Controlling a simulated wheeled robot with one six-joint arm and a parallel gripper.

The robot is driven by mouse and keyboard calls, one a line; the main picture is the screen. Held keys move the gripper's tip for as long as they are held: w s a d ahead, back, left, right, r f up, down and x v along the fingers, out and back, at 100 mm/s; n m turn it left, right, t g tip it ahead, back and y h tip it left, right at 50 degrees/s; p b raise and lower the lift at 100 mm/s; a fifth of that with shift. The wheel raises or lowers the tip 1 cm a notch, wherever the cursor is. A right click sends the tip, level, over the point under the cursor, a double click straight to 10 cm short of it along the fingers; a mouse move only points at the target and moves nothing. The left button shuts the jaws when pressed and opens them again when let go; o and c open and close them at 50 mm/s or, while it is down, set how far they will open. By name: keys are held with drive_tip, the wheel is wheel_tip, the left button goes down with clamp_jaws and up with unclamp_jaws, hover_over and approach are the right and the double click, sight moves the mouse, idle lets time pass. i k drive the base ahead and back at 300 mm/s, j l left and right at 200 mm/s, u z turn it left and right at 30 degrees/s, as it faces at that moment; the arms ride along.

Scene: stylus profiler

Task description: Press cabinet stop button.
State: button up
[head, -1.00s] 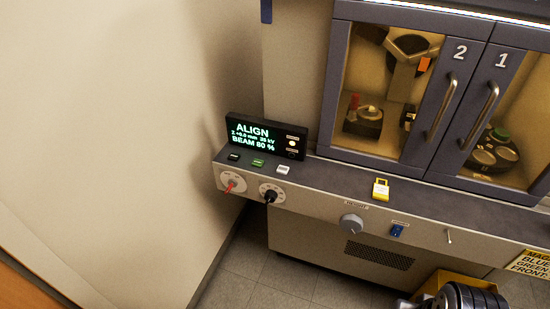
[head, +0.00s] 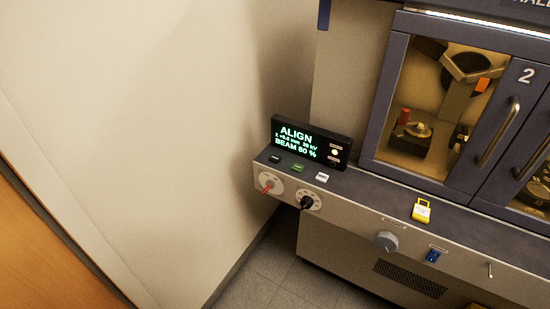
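The cabinet has three small keys on the left end of its ledge: a black button (head: 274,158), a green button (head: 298,167) and a white button (head: 322,177). Behind them a dark display box (head: 311,142) reads "ALIGN" and "BEAM", with a round white light or button (head: 335,152) at its right. On the front face below are a red-pointer dial (head: 269,184) and a black knob (head: 307,202). The labels are too small to read, so I cannot tell which is the stop button. My gripper is not in view.
A grey knob (head: 386,241), a blue switch (head: 433,255) and a small lever (head: 490,270) are on the front face. Door 2 (head: 483,190) is shut. A bare wall (head: 150,130) stands at left; grey floor (head: 255,285) shows below.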

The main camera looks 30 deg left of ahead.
sight(274, 158)
drive_tip(key=i+j, duration=0.1)
drive_tip(key=j, duration=2.05)
drive_tip(key=i, duration=0.1)
